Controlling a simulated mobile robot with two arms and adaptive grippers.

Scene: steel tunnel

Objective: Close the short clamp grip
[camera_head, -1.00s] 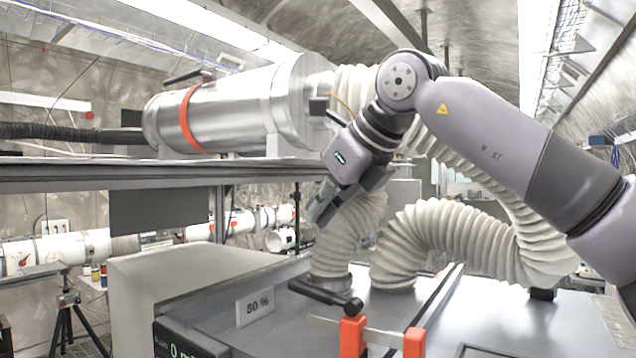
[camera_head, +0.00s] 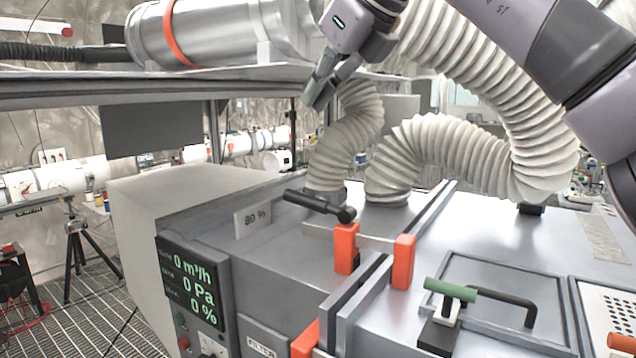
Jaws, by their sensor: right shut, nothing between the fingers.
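A short green grip (camera_head: 450,290) sits on a small clamp with a dark base (camera_head: 438,335) at the edge of the grey box's lid, in the lower right. A black bent handle (camera_head: 515,300) lies beside it on the right. Another black handle (camera_head: 318,206) stands on the box top by the "80 %" label. I cannot tell from the picture which the task calls the short clamp grip. My right gripper (camera_head: 322,88) is shut and empty, above the box near the white hose and apart from both handles. My left gripper is not in view.
White corrugated hoses (camera_head: 440,155) arch over the box behind the handles. Orange blocks (camera_head: 346,248) stand along the box's seam. A display panel (camera_head: 192,285) faces front left. A shelf (camera_head: 150,84) with a steel cylinder (camera_head: 215,32) is at the upper left.

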